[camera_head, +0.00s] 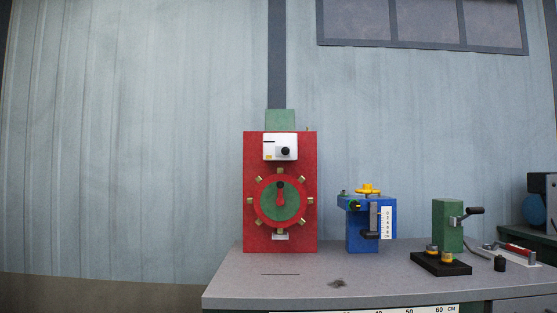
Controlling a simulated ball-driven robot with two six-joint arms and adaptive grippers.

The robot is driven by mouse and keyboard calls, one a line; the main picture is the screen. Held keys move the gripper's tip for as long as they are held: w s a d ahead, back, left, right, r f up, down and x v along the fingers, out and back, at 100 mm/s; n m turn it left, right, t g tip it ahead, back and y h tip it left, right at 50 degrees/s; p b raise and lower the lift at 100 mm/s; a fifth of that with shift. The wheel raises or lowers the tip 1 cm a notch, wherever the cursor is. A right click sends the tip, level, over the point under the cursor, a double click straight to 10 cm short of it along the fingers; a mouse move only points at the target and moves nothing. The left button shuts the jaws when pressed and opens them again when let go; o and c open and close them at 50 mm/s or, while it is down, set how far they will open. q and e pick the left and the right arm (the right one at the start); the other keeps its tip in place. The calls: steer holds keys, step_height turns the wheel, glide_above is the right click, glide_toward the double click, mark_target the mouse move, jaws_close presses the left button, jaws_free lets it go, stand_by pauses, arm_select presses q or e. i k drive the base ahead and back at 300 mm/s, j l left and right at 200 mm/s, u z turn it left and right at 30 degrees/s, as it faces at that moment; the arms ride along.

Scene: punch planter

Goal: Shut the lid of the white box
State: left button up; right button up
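A small white box (271,153) is fixed high on the front of an upright red panel (251,224). A black round knob (285,151) sits on its front, with a small yellow mark at its lower left. I cannot tell from here how far its lid is open. Neither of my grippers shows in the head view.
Below the box is a green dial (292,204) ringed with brass pegs. To the right stand a blue device (357,237) with a yellow knob, and a green block (446,225) with a crank. The grey bench (235,280) is clear at front left.

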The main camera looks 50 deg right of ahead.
mark_target(275, 120)
steer(key=z, duration=1.45)
steer(key=i+l+u, duration=0.15)
steer(key=l, duration=0.35)
steer(key=i+l+u, duration=0.1)
steer(key=l, duration=0.45)
steer(key=i+l+u, duration=0.15)
steer(key=l, duration=0.35)
steer(key=l+u, duration=0.15)
steer(key=l, duration=0.4)
steer(key=i, duration=0.05)
